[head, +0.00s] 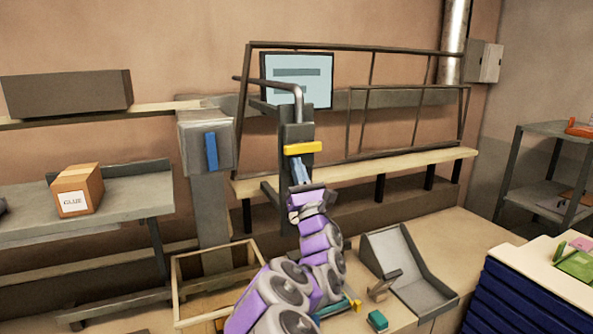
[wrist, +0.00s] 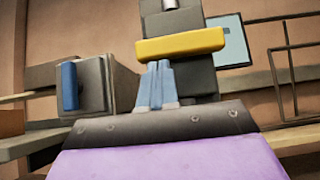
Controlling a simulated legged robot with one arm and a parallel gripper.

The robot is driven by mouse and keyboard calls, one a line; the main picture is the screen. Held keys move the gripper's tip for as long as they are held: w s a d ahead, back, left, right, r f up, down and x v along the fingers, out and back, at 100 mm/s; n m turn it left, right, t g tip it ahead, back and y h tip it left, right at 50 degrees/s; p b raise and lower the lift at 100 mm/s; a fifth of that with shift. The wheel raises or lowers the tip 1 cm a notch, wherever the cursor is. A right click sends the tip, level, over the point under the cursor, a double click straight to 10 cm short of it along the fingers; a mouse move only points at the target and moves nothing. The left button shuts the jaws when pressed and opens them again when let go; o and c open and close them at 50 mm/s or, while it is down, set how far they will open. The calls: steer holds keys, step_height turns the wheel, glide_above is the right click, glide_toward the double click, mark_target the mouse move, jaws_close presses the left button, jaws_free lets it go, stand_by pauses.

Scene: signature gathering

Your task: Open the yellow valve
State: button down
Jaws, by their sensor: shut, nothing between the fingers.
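The yellow valve (head: 303,148) is a horizontal bar handle on the front of a dark upright post with a bent pipe on top. In the wrist view the yellow valve (wrist: 180,46) lies level across the post, just above my fingers. My gripper (head: 299,163) is at the end of my purple arm, just below the yellow bar. In the wrist view my gripper (wrist: 156,66) has its blue fingers together, pointing up at the underside of the bar. Nothing is held. I cannot tell whether the fingertips touch the bar.
A grey box with a blue handle (head: 211,152) stands left of the post. A glue box (head: 77,190) sits on the left shelf. A wooden bench with a metal frame (head: 350,167) is behind. A grey dustpan-like tray (head: 420,290) and an open wooden frame (head: 178,290) lie low in front.

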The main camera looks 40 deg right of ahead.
steer(key=shift+a+r+m+g+h+b, duration=0.1)
steer(key=shift+a+m+g+h+b, duration=0.1)
steer(key=shift+m+h+b, duration=0.3)
steer(key=shift+a+m+g+h+b, duration=0.15)
steer(key=shift+m+h+b, duration=0.1)
steer(key=shift+m+h, duration=0.4)
